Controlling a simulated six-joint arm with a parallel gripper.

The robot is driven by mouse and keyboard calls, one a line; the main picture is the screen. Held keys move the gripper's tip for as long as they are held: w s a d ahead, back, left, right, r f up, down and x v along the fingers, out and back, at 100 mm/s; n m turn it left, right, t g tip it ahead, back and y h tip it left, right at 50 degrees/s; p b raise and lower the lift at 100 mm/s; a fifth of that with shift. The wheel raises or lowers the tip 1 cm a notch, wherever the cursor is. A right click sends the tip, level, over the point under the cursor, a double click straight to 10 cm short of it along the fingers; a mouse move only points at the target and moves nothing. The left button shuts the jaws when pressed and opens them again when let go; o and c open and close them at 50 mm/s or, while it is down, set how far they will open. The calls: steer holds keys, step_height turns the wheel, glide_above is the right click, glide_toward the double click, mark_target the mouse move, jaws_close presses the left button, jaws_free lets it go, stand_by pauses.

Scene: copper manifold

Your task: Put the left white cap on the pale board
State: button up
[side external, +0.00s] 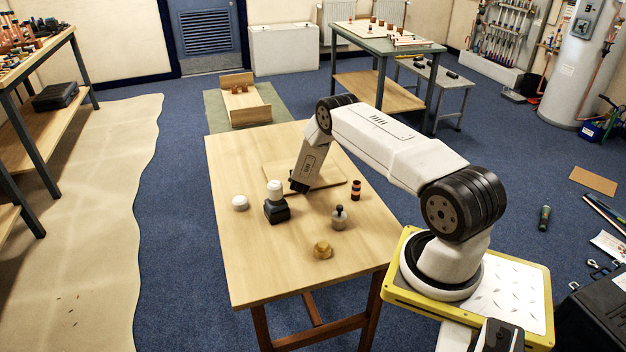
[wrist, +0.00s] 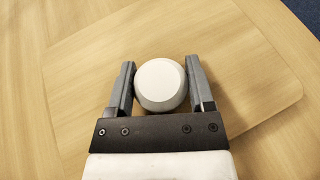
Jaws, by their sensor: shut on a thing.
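My gripper (wrist: 160,80) is shut on a white cap (wrist: 161,80), with one finger on each side of it. The cap is round with a flat pale top. The pale board (wrist: 262,75) lies behind and under the cap in the wrist view. I cannot tell whether the cap touches it. Another white cap (side external: 240,202) lies on the table left of the board.
A grey knobbed piece (side external: 339,217), a dark banded piece (side external: 356,189) and a brass-coloured piece (side external: 322,249) stand nearby on the wooden table (side external: 262,270). The table's front left is clear.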

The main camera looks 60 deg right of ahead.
steer(key=shift+f, duration=0.1)
steer(key=o, duration=1.2)
steer(key=shift+a+r, duration=0.2)
steer(key=shift+v, duration=5.8)
steer(key=shift+s, duration=0.1)
